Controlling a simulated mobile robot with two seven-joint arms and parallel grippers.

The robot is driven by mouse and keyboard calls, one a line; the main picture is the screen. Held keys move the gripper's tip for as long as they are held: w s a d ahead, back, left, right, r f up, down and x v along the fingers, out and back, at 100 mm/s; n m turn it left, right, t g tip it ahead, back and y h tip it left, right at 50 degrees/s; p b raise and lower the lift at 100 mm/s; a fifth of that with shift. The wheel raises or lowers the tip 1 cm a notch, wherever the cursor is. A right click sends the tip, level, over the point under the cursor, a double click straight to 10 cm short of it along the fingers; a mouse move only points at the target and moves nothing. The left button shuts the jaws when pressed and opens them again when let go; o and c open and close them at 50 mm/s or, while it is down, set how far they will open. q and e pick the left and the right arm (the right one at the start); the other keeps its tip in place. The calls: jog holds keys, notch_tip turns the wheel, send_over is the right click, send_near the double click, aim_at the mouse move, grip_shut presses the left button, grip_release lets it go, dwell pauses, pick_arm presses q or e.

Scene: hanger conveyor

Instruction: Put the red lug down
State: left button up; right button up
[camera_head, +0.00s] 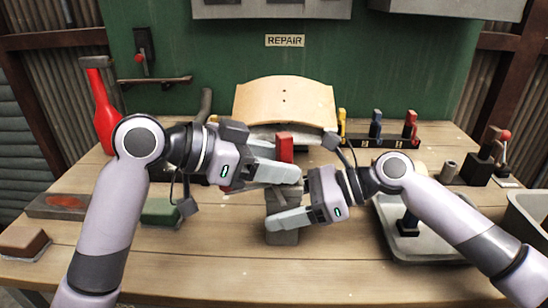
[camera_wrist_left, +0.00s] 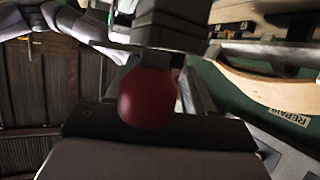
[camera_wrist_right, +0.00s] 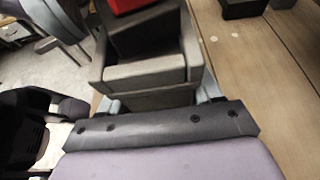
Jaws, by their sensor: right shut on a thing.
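The red lug (camera_head: 285,147) stands upright behind the left fingers in the head view. A red surface shows at the top edge of the right wrist view (camera_wrist_right: 130,5), above a dark part. My left gripper (camera_head: 268,164) looks open, its fingers apart on either side of a dark red ball (camera_wrist_left: 148,97); whether they touch it is unclear. My right gripper (camera_head: 282,213) is shut on a grey block (camera_head: 283,237) below the lug. The block fills the space between the fingers in the right wrist view (camera_wrist_right: 145,72). The lug's lower part is hidden.
A rack (camera_head: 375,142) with yellow, blue and red pieces stands behind. A curved wooden panel (camera_head: 284,98) is at the back centre. The front of the table (camera_head: 220,270) is clear.

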pick_arm(q)
jog(key=shift+r, duration=0.1)
jog(key=shift+s+a+r, duration=0.1)
jog(key=v, duration=1.2)
dwell(0.5)
